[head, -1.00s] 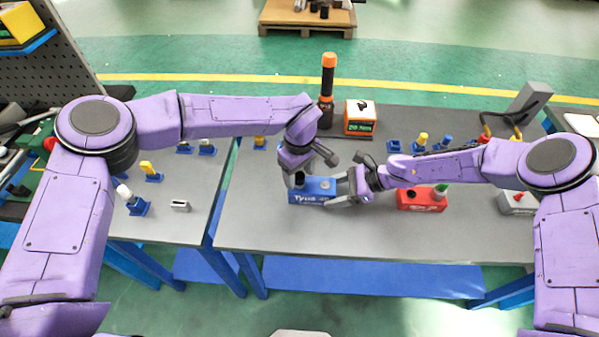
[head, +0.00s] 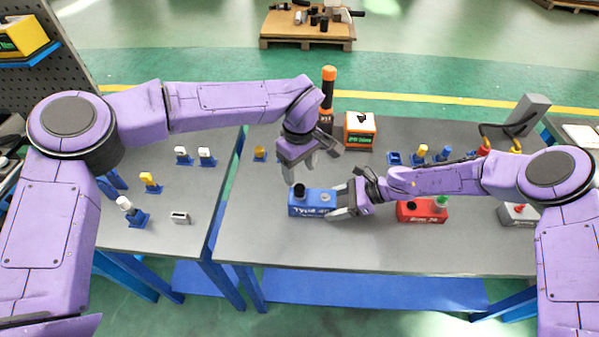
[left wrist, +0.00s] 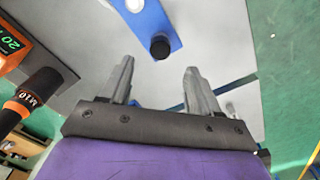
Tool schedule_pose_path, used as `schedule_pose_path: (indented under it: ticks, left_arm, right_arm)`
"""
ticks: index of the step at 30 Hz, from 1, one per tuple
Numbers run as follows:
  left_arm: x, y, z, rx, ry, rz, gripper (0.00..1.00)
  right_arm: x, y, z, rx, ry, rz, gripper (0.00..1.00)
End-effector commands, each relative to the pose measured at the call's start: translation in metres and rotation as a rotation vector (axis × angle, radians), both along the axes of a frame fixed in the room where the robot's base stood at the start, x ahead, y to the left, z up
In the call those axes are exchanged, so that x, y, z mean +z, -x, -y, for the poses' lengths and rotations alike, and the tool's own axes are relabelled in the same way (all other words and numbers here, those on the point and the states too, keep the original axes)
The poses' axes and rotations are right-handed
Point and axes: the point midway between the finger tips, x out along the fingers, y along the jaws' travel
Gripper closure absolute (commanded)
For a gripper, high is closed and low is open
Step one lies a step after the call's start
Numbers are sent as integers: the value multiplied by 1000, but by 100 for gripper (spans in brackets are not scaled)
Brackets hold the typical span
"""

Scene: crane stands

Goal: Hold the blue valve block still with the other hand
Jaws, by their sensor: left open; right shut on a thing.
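The blue valve block (head: 311,208) stands on the grey table, with a black round knob or plug on its left part and a pale round spot on its right part. In the left wrist view the blue block (left wrist: 148,22) lies ahead of the fingers. My right gripper (head: 345,200) is shut on the block's right end. My left gripper (head: 308,172) is open and empty, above and behind the block, apart from it. In the left wrist view, its two fingers (left wrist: 160,85) are spread with bare table between them.
A red block (head: 420,210) stands to the right under my right forearm. An orange-topped black tool (head: 328,95) and an orange box with a display (head: 360,130) stand behind. Small blue holders (head: 395,158) stand at the back right. The front of the table is clear.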

Motion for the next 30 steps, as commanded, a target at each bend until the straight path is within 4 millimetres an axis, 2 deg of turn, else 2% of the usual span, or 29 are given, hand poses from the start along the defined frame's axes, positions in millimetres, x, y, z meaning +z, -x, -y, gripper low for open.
schedule_pose_path:
  ticks: [6, 10, 15, 22, 23, 25, 30]
  left_arm:
    - [58, -1, 0, 3, 1, 4, 38]
    - [84, -1, 0, 2, 1, 2, 38]
    - [99, 0, 0, 1, 0, -1, 38]
    - [101, 0, 0, 1, 0, -1, 38]
    - [101, 0, 0, 1, 0, -1, 38]
    - [101, 0, 0, 1, 0, -1, 38]
    - [100, 0, 0, 1, 0, -1, 38]
  right_arm:
    - [0, 0, 0, -1, -1, 1, 73]
    - [0, 0, 0, -1, -1, 1, 73]
    - [0, 0, 0, -1, -1, 1, 73]
    - [0, 0, 0, -1, -1, 1, 73]
    - [0, 0, 0, -1, -1, 1, 25]
    - [0, 0, 0, -1, -1, 1, 3]
    - [0, 0, 0, -1, 0, 1, 2]
